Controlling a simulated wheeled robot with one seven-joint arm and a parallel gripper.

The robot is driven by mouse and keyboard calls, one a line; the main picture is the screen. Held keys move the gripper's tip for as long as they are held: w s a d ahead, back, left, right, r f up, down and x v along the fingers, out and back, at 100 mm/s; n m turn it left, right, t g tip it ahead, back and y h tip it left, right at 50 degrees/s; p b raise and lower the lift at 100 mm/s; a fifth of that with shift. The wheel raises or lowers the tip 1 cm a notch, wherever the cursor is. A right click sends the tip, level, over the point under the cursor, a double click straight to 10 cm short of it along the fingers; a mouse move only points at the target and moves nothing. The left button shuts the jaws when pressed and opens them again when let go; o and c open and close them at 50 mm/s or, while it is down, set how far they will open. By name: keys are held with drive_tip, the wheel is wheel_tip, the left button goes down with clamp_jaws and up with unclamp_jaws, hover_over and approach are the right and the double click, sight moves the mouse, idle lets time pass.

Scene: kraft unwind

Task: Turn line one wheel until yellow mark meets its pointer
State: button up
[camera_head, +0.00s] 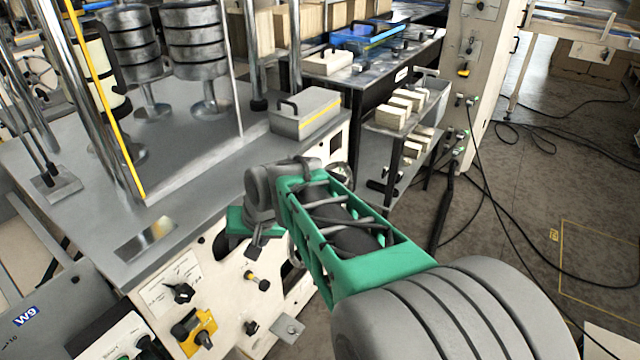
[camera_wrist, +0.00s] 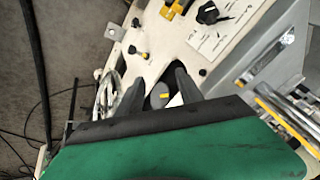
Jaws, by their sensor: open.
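My gripper (camera_head: 256,246) is in front of the cream front panel of the machine in the head view, with its green body partly behind my arm. In the wrist view my gripper (camera_wrist: 159,76) is open, with its two dark fingers apart and nothing held. Between and below the fingertips is a dark round part with a grey face and a small yellow mark (camera_wrist: 164,96). Whether this is the line one wheel I cannot tell. A chrome handwheel (camera_wrist: 106,96) stands left of the fingers; in the head view a handwheel (camera_head: 341,174) is partly hidden by my arm. No pointer can be made out.
The panel carries a yellow switch (camera_head: 195,332), black knobs (camera_head: 182,293) and a small yellow-tipped knob (camera_head: 262,283). A grey box with a handle (camera_head: 305,112) sits on the machine top. A dark cable post (camera_head: 441,215) and floor cables stand to the right.

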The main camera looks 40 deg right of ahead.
sight(342, 179)
drive_tip(key=w+d+f+m+t+b, duration=0.25)
drive_tip(key=w+d+m, duration=0.2)
drive_tip(key=d, duration=0.35)
drive_tip(key=w+d+f+m+t+b, duration=0.1)
drive_tip(key=w+d+f+m+t, duration=0.2)
drive_tip(key=w+d, duration=0.45)
drive_tip(key=s+d+m+t, duration=0.1)
drive_tip(key=d+m, duration=0.3)
drive_tip(key=d, duration=0.3)
drive_tip(key=s+d+f+m+t+b, duration=0.1)
drive_tip(key=s+d+m+t, duration=0.1)
drive_tip(key=d+m, duration=0.2)
drive_tip(key=s+d+m+t+h+b, duration=0.1)
drive_tip(key=d+m, duration=0.3)
drive_tip(key=d, duration=0.7)
drive_tip(key=shift+s+d+f+t, duration=0.1)
drive_tip(key=shift+s+f+t, duration=0.15)
drive_tip(key=shift+s, duration=0.2)
drive_tip(key=shift+w+r, duration=0.1)
drive_tip(key=shift+w, duration=0.25)
drive_tip(key=x, duration=0.7)
clamp_jaws()
